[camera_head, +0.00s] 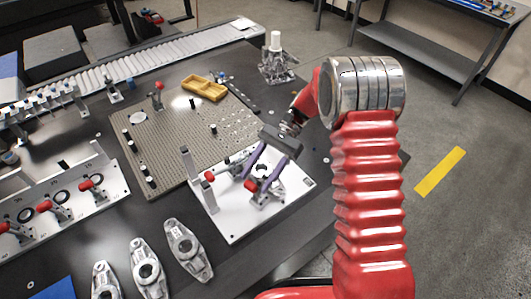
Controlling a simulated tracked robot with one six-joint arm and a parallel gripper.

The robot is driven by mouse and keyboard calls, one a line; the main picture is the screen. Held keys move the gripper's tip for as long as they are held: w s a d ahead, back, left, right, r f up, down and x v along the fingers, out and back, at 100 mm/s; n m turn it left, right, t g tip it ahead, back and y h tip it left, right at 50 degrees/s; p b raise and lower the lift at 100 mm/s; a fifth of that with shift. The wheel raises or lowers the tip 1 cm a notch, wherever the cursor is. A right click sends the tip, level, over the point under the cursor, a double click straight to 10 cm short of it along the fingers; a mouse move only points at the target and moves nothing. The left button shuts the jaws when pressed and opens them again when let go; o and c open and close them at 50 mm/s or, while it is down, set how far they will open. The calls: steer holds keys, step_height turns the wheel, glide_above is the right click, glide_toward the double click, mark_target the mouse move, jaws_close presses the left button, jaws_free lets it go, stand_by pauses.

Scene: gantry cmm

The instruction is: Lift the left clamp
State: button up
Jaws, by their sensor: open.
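A white fixture plate (234,229) lies on the dark table and carries two toggle clamps with red handles. The left clamp's red handle (209,177) is at the plate's left side, near a grey upright post. The other clamp's red handle (251,185) is nearer the middle of the plate. My gripper (254,181) reaches down over the plate with its purple fingers apart. In the picture its fingertips lie either side of the middle red handle; contact cannot be told. It is to the right of the left handle. The fingers partly hide the clamp bodies.
A perforated grey plate (175,151) with pins and a yellow tray (205,88) lies behind. Several cast metal parts (188,249) lie at the front. Another white clamp rail (75,212) stands at left. A metal part (277,62) with a white top stands at the back.

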steer(key=v, duration=1.2)
steer(key=shift+w+d+r, duration=0.15)
steer(key=shift+w+d, duration=0.05)
steer(key=shift+d, duration=0.05)
step_height(320, 180, down, 6)
steer(key=s+d+n+t+h, duration=0.2)
steer(key=t, duration=0.1)
steer(key=s+d+r+n+t+h, duration=0.2)
steer(key=s+d+r+t, duration=0.1)
steer(key=s+r, duration=0.3)
steer(key=s+d+r+n+t+h, duration=0.1)
steer(key=s+d+r+t+h, duration=0.1)
steer(key=s+r+t, duration=0.3)
steer(key=s+d+r+n+t+h, duration=0.1)
steer(key=s+d+r+t, duration=0.3)
steer(key=s+r, duration=0.5)
steer(key=shift+s+r+n+t+h, duration=0.2)
steer(key=shift+s+n+t+h, duration=0.15)
steer(key=shift+s+n, duration=0.7)
